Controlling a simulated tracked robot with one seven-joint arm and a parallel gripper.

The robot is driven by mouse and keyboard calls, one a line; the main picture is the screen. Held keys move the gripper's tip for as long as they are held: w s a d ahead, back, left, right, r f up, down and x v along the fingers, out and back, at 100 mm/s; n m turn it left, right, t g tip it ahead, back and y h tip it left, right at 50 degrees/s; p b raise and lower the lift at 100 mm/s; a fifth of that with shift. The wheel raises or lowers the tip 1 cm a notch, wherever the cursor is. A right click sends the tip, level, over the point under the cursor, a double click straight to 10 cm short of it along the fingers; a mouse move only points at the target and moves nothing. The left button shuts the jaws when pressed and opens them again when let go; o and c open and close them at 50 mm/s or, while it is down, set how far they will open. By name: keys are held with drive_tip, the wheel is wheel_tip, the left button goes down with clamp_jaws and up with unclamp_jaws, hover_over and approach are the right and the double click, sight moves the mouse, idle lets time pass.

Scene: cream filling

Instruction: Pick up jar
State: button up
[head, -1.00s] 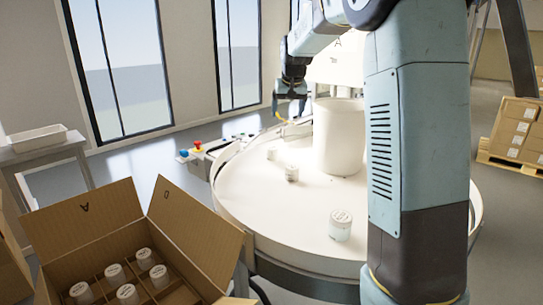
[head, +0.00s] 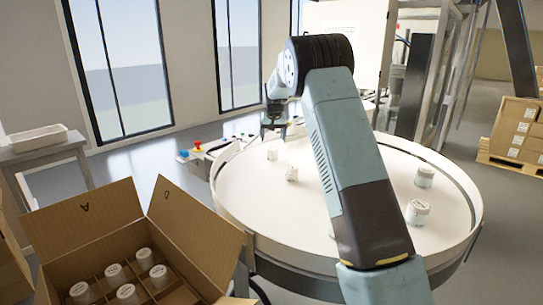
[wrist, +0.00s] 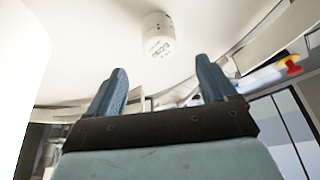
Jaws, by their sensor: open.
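Several white jars stand on the round white turntable (head: 260,215). Two larger jars, one at the right (head: 424,176) and one nearer the front (head: 417,212), stand right of my arm. In the wrist view, a jar (wrist: 158,35) with printed text lies ahead of my gripper (wrist: 160,80). The two blue fingers are apart, with nothing between them. The jar is beyond the fingertips, not touching them.
An open cardboard box (head: 110,219) with several jars in dividers stands at the front left. A control panel with red and blue buttons (head: 190,150) sits at the turntable's left edge. Stacked cartons (head: 515,130) are at the far right.

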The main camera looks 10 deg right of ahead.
sight(273, 148)
drive_tip(key=x, duration=0.4)
drive_tip(key=shift+x, duration=2.85)
drive_tip(key=shift+s+a, duration=0.1)
drive_tip(key=shift+s, duration=0.1)
drive_tip(key=shift+c, duration=0.2)
drive_tip(key=c, duration=1.1)
